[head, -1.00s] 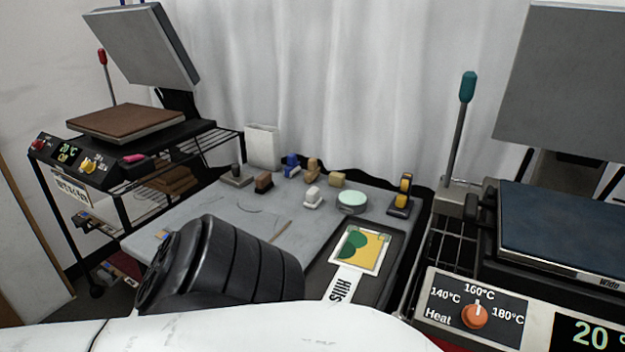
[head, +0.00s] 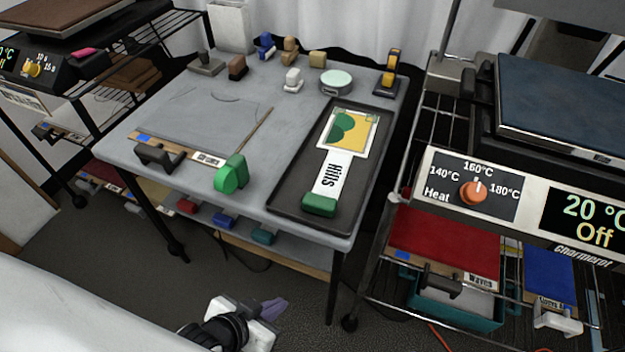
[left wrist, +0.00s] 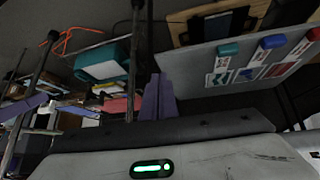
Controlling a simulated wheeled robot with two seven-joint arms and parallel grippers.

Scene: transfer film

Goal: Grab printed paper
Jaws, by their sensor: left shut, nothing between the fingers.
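The printed paper (head: 362,138), a yellow and green picture with a pale border, lies in the dark tray (head: 283,198) on the right side of the grey table. A white strip marked "Hills" (head: 331,174) runs from it toward the front, ending at a green block (head: 319,204). My left gripper (head: 272,308) is low, near the floor in front of the table, well apart from the paper. Its purple fingers are shut and empty, and also show in the left wrist view (left wrist: 158,97). My right gripper is not in view.
Several small stamps and a round tin (head: 336,82) stand at the back. A heat press (head: 565,105) stands right on a rack.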

